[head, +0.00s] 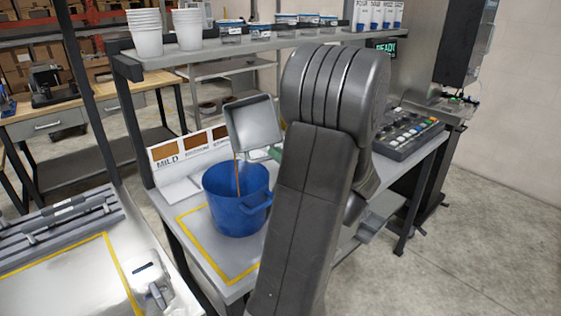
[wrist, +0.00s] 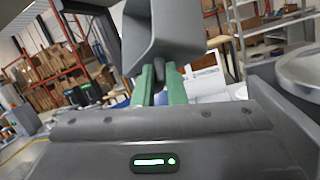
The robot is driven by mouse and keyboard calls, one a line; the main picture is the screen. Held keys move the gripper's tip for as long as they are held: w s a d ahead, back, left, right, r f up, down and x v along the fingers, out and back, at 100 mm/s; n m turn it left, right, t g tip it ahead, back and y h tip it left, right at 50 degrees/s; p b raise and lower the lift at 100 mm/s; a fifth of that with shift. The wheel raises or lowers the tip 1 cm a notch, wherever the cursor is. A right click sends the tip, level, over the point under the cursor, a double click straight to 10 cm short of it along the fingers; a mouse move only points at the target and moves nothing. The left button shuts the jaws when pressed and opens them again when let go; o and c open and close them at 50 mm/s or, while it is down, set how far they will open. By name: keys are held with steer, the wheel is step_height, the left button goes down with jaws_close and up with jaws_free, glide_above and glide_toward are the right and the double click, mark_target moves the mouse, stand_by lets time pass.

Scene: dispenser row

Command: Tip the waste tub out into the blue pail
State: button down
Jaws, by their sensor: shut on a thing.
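The waste tub (head: 254,124) is a grey, square-mouthed tub, tipped on its side above the blue pail (head: 236,203). A thin brown stream runs from the tub's lower edge down into the pail. The pail stands upright on the bench inside a yellow outline. In the head view my arm hides most of the gripper, with a bit of green beside the tub. How much is left in the tub cannot be told.
A sign marked MILD (head: 168,157) stands behind the pail. A shelf (head: 230,45) above holds white cup stacks (head: 145,32) and small containers. A button panel (head: 408,132) sits at the right. A steel surface with a grey rack (head: 55,230) is at the left.

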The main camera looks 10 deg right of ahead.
steer(key=shift+s+f+n+y+b, duration=0.1)
steer(key=shift+f+n+y+b, duration=0.2)
steer(key=shift+n+y+b, duration=0.6)
steer(key=shift+s+f+n+y+b, duration=0.1)
steer(key=shift+f+n+b, duration=0.3)
steer(key=shift+b, duration=1)
steer(key=n+y+b, duration=0.2)
steer(key=b, duration=0.1)
steer(key=shift+s+f+n, duration=0.15)
steer(key=shift+n, duration=0.25)
steer(key=n+g+y+b, duration=0.1)
steer(key=n+y+b, duration=0.1)
steer(key=n, duration=0.1)
steer(key=n+g+y+b, duration=0.2)
steer(key=n+b, duration=0.1)
steer(key=shift+n+g+y+b, duration=0.3)
steer(key=shift+n+g, duration=0.1)
steer(key=shift+n, duration=0.3)
steer(key=shift+a, duration=0.15)
